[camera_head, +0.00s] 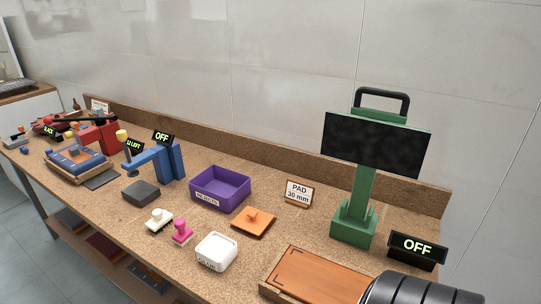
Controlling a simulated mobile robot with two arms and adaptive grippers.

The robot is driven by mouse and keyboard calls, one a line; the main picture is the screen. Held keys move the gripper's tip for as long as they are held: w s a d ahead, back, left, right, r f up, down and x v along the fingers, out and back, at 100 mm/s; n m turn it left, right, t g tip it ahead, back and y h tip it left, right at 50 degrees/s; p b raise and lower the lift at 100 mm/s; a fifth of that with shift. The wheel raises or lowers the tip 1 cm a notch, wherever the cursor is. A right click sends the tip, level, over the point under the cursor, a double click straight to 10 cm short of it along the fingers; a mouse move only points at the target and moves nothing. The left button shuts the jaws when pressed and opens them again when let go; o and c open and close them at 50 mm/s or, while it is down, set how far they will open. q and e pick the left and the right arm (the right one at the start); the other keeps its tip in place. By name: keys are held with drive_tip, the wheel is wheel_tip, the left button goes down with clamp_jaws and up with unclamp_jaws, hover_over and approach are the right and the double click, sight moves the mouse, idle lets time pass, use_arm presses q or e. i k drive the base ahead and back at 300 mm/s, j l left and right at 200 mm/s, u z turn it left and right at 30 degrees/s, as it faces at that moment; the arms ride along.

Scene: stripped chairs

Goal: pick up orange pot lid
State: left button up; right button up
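The orange pot lid (253,221) lies flat on the speckled brown bench, near the middle of the head view. It is a squarish orange plate with a small knob on top. It sits just right of and in front of a purple bin (220,187), and behind a white square container (216,252). Nothing touches its knob. Neither of my grippers shows in this view.
A pink stamp (181,232) and white stamp (158,220) stand left of the lid. A wooden tray (318,276) lies at front right. A green stand with dark screen (376,145) rises behind. A dark ribbed cylindrical part covers the bottom right. A "PAD 30 mm" sign (298,193) stands behind.

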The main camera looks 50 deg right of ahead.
sight(252, 221)
drive_tip(key=i+z, duration=0.1)
drive_tip(key=z, duration=0.3)
drive_tip(key=i+z, duration=0.1)
drive_tip(key=z, duration=0.35)
drive_tip(key=i+z, duration=0.1)
drive_tip(key=z, duration=0.3)
drive_tip(key=i+z, duration=0.1)
drive_tip(key=z, duration=0.3)
drive_tip(key=i+j, duration=0.15)
